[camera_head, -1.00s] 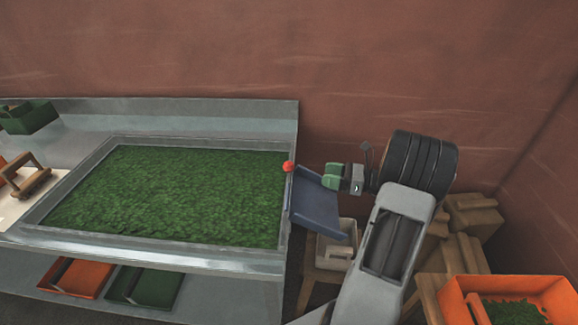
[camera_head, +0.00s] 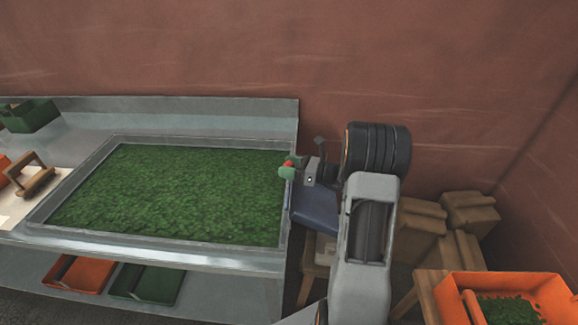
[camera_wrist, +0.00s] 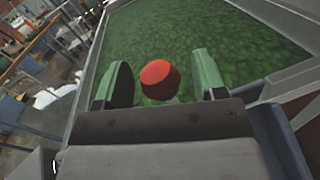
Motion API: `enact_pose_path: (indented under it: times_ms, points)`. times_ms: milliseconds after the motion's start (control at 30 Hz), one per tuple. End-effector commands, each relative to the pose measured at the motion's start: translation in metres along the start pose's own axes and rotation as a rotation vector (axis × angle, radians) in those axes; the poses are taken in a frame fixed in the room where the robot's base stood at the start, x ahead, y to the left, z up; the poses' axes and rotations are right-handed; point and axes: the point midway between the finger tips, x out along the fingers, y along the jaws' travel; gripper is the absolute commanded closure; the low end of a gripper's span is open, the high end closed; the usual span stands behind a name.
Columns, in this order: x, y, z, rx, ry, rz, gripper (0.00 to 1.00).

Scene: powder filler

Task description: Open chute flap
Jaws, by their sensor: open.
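The red knob (camera_head: 289,163) is at the right end of the metal trough, above the blue chute (camera_head: 316,207). In the wrist view the red knob (camera_wrist: 160,75) stands between the two green fingers, with a gap on each side. My gripper (camera_head: 286,171) is open around or just short of the knob; its exact depth is unclear. The gripper also shows in the wrist view (camera_wrist: 160,82). The flap itself is mostly hidden behind my gripper and wrist. The trough (camera_head: 165,239) is filled with green leafy material (camera_head: 170,195).
An orange bin (camera_head: 540,290) with green contents stands at the lower right. An orange tray (camera_head: 77,273) and a green tray (camera_head: 146,284) lie on the lower shelf. A green box (camera_head: 30,115) is at the far left.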

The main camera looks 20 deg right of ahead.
Motion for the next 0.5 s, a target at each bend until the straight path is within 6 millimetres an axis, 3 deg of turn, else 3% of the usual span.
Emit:
enact_pose_path:
  times_ms: [267,500]
  points:
    - [0.0009,-0.0001,-0.0001,0.000,0.000,0.000,0.36]
    - [0.0008,0.0000,0.0000,0.000,0.000,0.000,0.59]
